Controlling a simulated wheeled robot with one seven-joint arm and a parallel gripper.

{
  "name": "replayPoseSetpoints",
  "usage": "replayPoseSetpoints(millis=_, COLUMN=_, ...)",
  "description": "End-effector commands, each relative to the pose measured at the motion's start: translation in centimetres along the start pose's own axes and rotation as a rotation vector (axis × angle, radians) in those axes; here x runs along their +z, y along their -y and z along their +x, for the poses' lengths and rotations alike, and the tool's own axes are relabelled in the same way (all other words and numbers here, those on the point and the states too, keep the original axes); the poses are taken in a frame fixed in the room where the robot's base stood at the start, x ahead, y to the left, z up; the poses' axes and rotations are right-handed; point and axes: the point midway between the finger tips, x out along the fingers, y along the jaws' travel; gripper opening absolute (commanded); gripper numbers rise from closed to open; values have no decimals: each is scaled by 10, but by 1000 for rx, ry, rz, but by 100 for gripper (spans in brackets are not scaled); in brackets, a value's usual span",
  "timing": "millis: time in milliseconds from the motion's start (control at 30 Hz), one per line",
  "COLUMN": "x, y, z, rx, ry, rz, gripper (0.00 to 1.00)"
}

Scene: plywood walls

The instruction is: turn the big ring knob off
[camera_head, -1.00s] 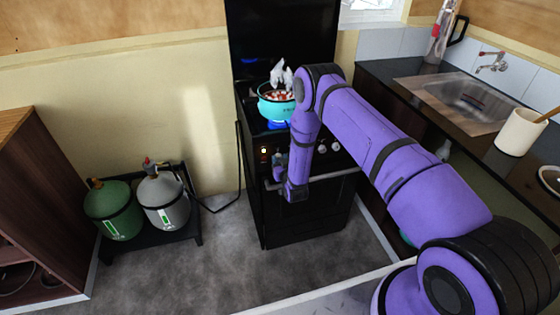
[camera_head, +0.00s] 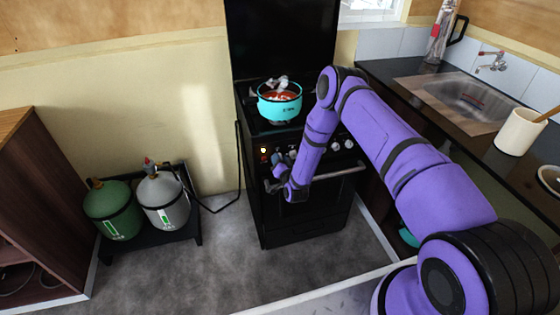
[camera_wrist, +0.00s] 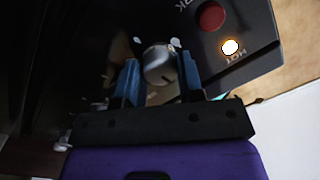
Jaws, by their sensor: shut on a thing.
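A black stove (camera_head: 300,222) stands against the wall with a row of silver knobs (camera_head: 335,146) on its front panel. In the wrist view my gripper (camera_wrist: 160,78) has its two blue fingers on either side of one round silver knob (camera_wrist: 158,64) and is shut on it. In the head view my gripper (camera_head: 279,167) is at the left part of the panel, and the arm partly hides the knobs. A turquoise pot (camera_head: 280,108) with red contents sits on the front burner. No blue flame shows under it.
An oven handle (camera_head: 340,173) runs below the knobs, close to my gripper. A lit lamp shows on the panel (camera_wrist: 230,47) beside a red button (camera_wrist: 210,16). Gas cylinders (camera_head: 112,209) stand left. A counter with a sink (camera_head: 468,100) is on the right.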

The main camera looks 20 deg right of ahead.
Motion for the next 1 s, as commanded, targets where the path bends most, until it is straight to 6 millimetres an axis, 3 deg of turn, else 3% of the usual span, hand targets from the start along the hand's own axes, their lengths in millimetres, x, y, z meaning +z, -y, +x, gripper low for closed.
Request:
replayPoseSetpoints(millis=400, x=2, y=0, z=-1, rx=1, ry=4, rz=6, gripper=11)
replayPoseSetpoints(millis=433, x=2, y=0, z=-1, rx=1, ry=4, rz=6, gripper=42)
replayPoseSetpoints(millis=500, x=2, y=0, z=-1, rx=1, ry=3, rz=6, gripper=58)
replayPoseSetpoints(millis=533, x=1, y=0, z=-1, rx=1, ry=3, rz=6, gripper=60)
replayPoseSetpoints(millis=833, x=1, y=0, z=-2, rx=1, ry=2, rz=5, gripper=60)
replayPoseSetpoints(millis=1000, x=1, y=0, z=-20, rx=2, ry=4, rz=5, gripper=60)
